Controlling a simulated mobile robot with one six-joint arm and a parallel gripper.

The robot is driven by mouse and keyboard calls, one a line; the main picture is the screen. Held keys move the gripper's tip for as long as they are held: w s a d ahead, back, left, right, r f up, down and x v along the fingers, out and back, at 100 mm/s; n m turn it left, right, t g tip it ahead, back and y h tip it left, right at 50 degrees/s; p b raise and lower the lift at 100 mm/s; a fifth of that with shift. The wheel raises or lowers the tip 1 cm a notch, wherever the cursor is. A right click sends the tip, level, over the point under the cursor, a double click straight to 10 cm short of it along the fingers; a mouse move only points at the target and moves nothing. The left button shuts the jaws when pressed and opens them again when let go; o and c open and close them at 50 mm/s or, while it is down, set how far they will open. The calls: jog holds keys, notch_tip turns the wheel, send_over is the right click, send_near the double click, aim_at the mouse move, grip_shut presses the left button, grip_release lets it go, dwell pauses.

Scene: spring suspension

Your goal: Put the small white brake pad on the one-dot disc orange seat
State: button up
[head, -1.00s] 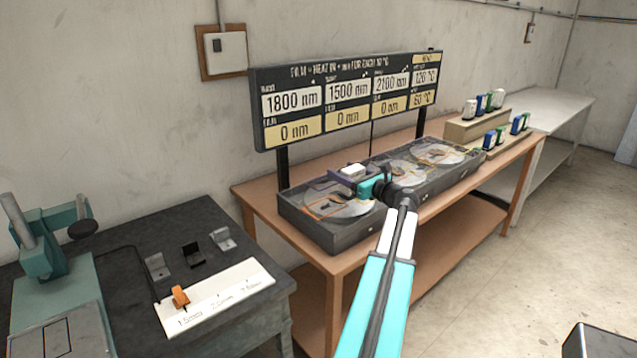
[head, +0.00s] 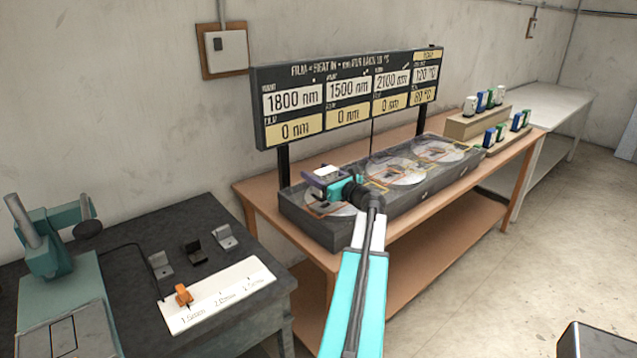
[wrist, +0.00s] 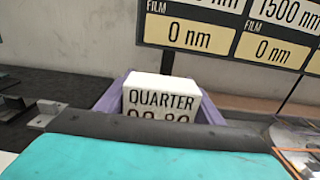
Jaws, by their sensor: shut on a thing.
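The small white brake pad (head: 326,170) is in my gripper (head: 322,181), above the left end of the dark disc unit (head: 300,222). In the wrist view the pad (wrist: 163,95) stands between the purple jaws and reads "QUARTER"; its lower text is partly cut off by my wrist. The left disc (head: 343,210) lies below my gripper, partly hidden by it, with orange lines at its left side. The middle disc (head: 398,171) and right disc (head: 440,150) are uncovered. The dot marks are too small to read surely.
A display board (head: 345,97) stands behind the disc unit on two posts. Several white, blue and green blocks stand on a stepped stand (head: 478,128) at the right. A dark bench (head: 140,235) with a white scale strip (head: 215,296) is at the left.

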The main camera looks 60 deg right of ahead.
jog(key=shift+f+p, duration=0.55)
jog(key=shift+f, duration=1.15)
jog(key=shift+f, duration=0.15)
jog(key=o, duration=1.3)
jog(key=b+v, duration=0.3)
jog(key=v, duration=0.9)
jog(key=shift+s, duration=0.15)
